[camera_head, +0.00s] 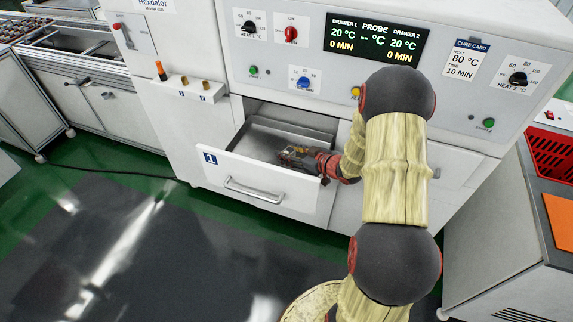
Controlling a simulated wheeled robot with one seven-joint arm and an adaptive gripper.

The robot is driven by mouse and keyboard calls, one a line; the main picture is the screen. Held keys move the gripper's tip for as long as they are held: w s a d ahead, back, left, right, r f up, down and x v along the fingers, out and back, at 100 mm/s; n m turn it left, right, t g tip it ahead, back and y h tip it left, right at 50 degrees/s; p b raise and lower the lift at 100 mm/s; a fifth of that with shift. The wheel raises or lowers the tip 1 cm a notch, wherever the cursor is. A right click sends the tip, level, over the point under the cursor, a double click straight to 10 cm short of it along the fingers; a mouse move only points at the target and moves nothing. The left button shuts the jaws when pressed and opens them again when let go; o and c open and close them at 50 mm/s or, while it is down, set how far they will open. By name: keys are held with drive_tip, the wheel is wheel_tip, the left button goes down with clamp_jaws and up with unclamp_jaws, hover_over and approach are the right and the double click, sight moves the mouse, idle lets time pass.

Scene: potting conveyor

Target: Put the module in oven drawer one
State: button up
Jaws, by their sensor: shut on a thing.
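Oven drawer one (232,176) is pulled open at the lower front of the white oven, with a blue label "1" on its front panel. Its grey metal inside shows behind the panel. My gripper (292,154) reaches in from the right, over the right part of the drawer and low near its inside. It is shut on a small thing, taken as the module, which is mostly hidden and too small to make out. I cannot tell whether that thing touches the drawer floor. The left part of the drawer looks empty.
The oven panel above has a display (375,40) reading 20 °C and 0 MIN for both drawers. Drawer two (455,172) is closed, partly behind my arm. A small ledge (190,88) with pegs is at left. A red crate (552,150) stands at right. Open floor lies in front.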

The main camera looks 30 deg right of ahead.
drive_tip(key=shift+f+b, duration=0.85)
drive_tip(key=shift+f, duration=1.65)
drive_tip(key=shift+f, duration=0.1)
drive_tip(key=o, duration=1.2)
